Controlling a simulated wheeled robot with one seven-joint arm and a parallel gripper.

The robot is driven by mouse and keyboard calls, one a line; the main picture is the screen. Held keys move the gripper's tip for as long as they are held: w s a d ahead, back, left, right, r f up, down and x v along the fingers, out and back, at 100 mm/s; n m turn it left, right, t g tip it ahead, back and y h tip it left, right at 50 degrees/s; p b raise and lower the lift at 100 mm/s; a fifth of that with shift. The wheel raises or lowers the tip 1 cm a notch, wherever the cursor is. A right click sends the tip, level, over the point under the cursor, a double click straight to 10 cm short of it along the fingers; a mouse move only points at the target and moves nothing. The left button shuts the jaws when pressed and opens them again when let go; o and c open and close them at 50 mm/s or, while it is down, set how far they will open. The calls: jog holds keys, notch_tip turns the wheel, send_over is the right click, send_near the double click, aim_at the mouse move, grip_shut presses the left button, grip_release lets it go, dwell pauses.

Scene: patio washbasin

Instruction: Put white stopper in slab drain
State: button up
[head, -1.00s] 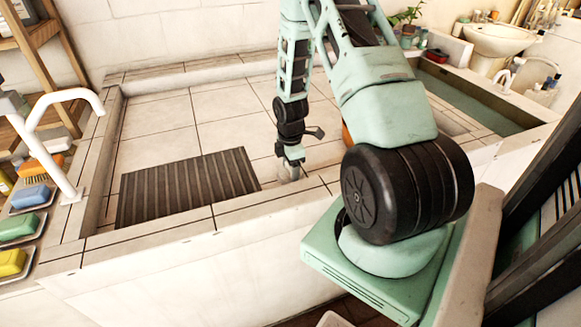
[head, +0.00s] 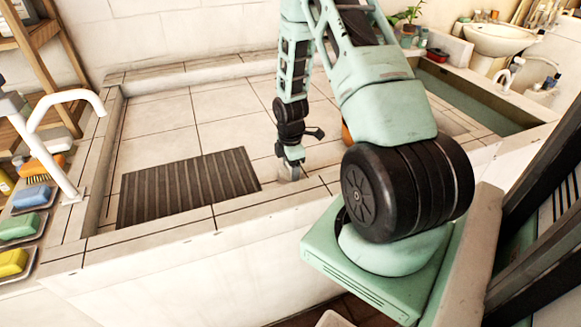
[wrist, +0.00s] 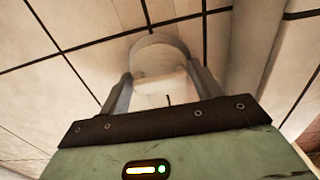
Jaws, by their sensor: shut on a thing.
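My gripper (head: 291,170) points down at the tiled slab (head: 160,120), just behind its front raised edge. In the wrist view my gripper (wrist: 160,78) is shut on the white stopper (wrist: 158,82), a pale round piece between the two fingers. The stopper is low over the pale tiles; whether it touches them I cannot tell. I cannot make out the slab drain; the gripper and stopper may hide it.
A dark ribbed mat (head: 188,188) lies on the slab left of my gripper. A raised tiled rim (head: 205,226) runs along the front. A white tap (head: 50,140) and several soaps stand at the left. An orange object (head: 346,133) is partly hidden behind my arm.

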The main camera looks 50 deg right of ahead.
jog(key=shift+f+b, duration=0.35)
jog(key=shift+f, duration=0.15)
jog(key=o, duration=0.7)
notch_tip(320, 180, up, 11)
jog(key=p, duration=0.9)
dwell(0.7)
